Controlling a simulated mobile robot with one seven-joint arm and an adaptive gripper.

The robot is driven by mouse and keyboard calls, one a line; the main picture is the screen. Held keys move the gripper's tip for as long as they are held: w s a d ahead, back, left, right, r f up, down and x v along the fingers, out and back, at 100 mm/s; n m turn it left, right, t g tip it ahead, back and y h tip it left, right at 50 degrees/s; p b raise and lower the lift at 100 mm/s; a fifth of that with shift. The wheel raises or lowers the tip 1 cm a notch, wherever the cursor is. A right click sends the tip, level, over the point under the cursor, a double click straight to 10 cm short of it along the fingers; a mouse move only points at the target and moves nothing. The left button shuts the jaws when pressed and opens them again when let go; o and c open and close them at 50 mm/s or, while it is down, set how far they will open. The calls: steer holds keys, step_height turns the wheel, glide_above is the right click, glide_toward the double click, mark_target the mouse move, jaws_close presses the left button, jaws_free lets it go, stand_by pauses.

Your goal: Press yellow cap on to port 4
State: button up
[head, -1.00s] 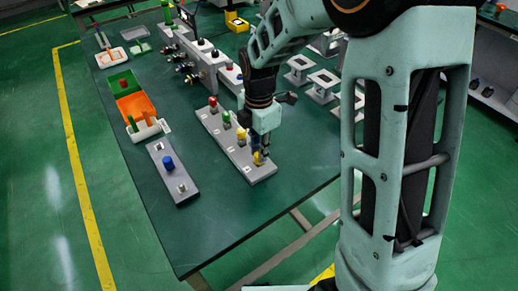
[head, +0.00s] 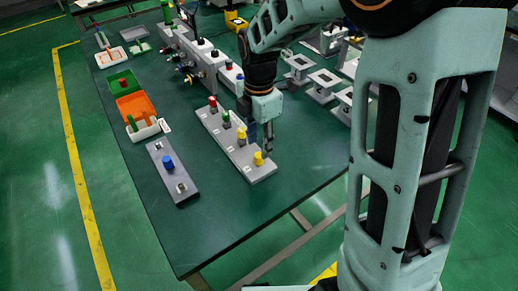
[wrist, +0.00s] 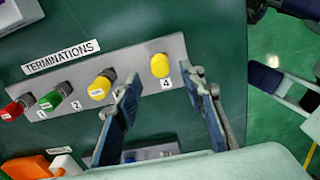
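The grey terminations strip (head: 216,125) lies on the table and bears a row of caps. A yellow cap (head: 258,158) stands upright at port 4, at the near end; it also shows beside the label 4 in the wrist view (wrist: 160,65). My gripper (head: 268,151) is just behind and to the right of this cap in the head view, apart from it. In the wrist view my gripper (wrist: 163,82) is open and empty, its fingers spread. Whether the cap is fully seated cannot be told.
A red cap (head: 213,101), a green cap (head: 226,116) and another yellow cap (wrist: 100,86) stand on the same strip. A grey block with a blue cap (head: 168,162) lies to the left. The green table is clear at the near end.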

step_height(320, 180, up, 8)
steer(key=shift+r, duration=0.2)
stand_by(0.4)
